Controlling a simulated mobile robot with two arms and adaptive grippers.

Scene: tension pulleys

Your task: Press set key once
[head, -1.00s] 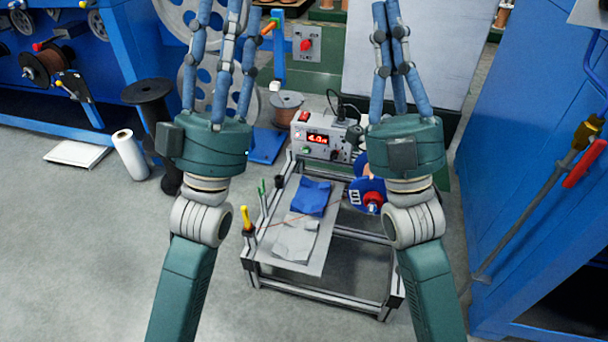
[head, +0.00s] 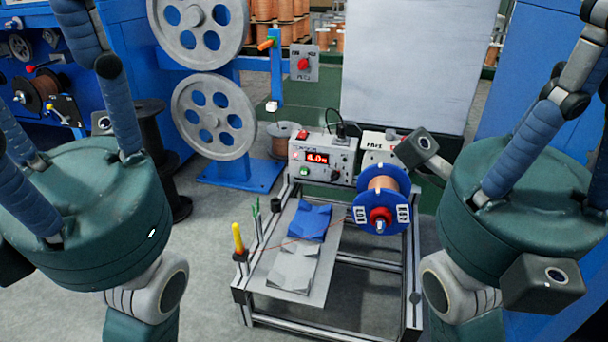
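The grey control box (head: 322,158) stands at the back of the bench frame, with a lit red display (head: 317,158) that seems to read 4.0. Its front also carries a green button (head: 305,171) and a dark knob (head: 336,175). Labels are too small to read, so I cannot tell which is the set key. My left gripper (head: 65,120) is raised at the left, its fingers spread and empty. My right gripper (head: 560,120) is raised at the right, fingers apart. The fingertips of both are cut off by the frame. Neither touches the box.
A blue-flanged copper spool (head: 381,211) sits right of the box. A tray (head: 318,293) holds blue and grey cloths (head: 310,220). Large grey pulleys (head: 207,117) stand behind. The space just in front of the box is open.

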